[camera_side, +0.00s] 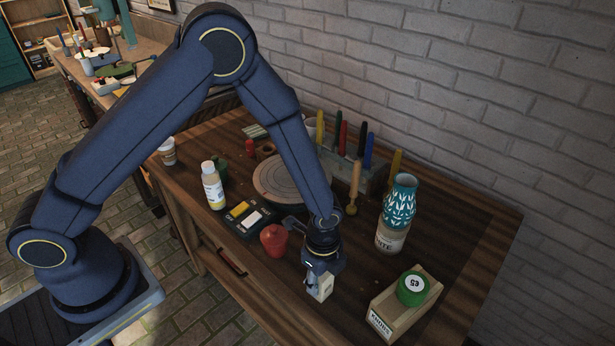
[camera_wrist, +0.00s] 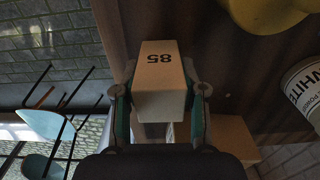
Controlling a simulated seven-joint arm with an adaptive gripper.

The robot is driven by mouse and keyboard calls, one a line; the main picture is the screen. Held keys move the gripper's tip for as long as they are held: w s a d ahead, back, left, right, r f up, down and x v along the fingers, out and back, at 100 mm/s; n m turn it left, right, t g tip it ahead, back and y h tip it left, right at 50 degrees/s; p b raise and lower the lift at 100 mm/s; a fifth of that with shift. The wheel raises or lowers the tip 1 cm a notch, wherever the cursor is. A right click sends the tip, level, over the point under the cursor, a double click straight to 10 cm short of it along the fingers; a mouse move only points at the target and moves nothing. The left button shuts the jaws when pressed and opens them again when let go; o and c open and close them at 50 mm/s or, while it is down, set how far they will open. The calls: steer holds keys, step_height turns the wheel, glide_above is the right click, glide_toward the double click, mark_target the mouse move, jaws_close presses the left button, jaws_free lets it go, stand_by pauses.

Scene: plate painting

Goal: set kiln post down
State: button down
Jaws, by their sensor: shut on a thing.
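The kiln post (camera_wrist: 160,82) is a pale beige square block with "85" on its face. My gripper (camera_wrist: 160,90) is shut on it, with one finger on each side in the wrist view. In the side view the post (camera_side: 321,288) shows below my gripper (camera_side: 320,272), close to the front edge of the wooden table (camera_side: 365,262). I cannot tell whether its lower end touches the table.
A wooden box (camera_side: 386,318) with a green round piece (camera_side: 412,289) stands to the right. A white-labelled jar (camera_side: 390,238) carries a teal vase (camera_side: 400,200) behind. Bare tabletop separates post and box.

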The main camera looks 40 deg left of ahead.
steer(key=shift+f, duration=0.2)
steer(key=c, duration=0.7)
jaws_free()
steer(key=shift+o, duration=0.2)
